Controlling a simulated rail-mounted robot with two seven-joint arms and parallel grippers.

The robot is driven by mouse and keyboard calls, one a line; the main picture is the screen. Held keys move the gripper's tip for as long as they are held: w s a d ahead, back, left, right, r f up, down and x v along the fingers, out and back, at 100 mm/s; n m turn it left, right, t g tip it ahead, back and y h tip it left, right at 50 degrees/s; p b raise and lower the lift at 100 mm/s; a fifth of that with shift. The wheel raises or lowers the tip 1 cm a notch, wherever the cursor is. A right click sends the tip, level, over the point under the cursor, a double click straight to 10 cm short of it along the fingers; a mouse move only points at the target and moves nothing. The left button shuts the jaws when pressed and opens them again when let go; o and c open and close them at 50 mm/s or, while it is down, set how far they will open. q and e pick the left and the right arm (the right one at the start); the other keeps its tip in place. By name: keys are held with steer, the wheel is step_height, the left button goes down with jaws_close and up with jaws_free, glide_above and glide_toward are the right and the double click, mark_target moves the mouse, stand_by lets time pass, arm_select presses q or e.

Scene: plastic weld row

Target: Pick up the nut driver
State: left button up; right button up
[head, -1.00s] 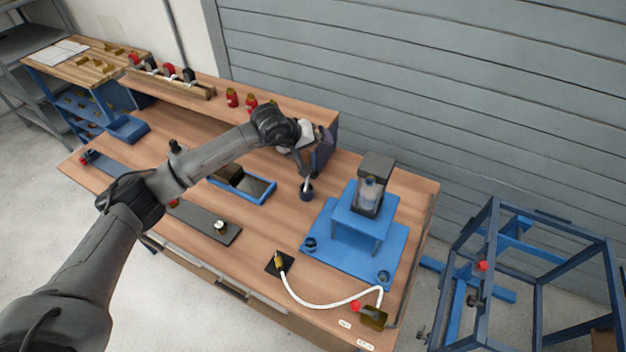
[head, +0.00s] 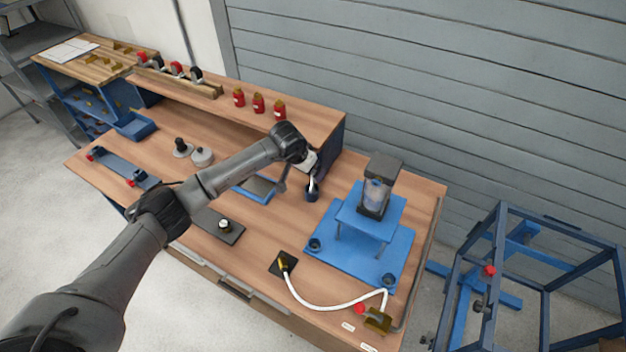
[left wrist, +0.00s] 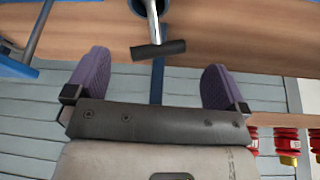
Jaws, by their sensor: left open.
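The nut driver seems to be the tool with a black T-shaped handle (left wrist: 158,50) and silver shaft in the left wrist view. It stands in a small dark blue cup, which shows on the bench in the head view (head: 312,194). My left gripper (head: 304,178) is over the bench beside the cup, partly hiding the tool. In the left wrist view its two purple fingers (left wrist: 155,66) are apart and empty. The handle lies ahead of the gap between them, apart from both fingers. My right gripper is not in view.
A blue stand (head: 345,248) with a clear, dark-topped unit (head: 376,188) is close on the right. A blue-framed tray (head: 257,190) lies left of the cup. A raised shelf (head: 310,117) with red bottles (head: 258,103) is behind. A white hose (head: 325,306) curves along the front.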

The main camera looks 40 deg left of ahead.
mark_target(313, 183)
arm_select(q)
steer(key=shift+b+x, duration=0.45)
steer(key=shift+x, duration=2.75)
steer(key=shift+a, duration=0.1)
steer(key=c, duration=1.3)
steer(key=shift+o, duration=0.2)
steer(key=shift+r, duration=0.1)
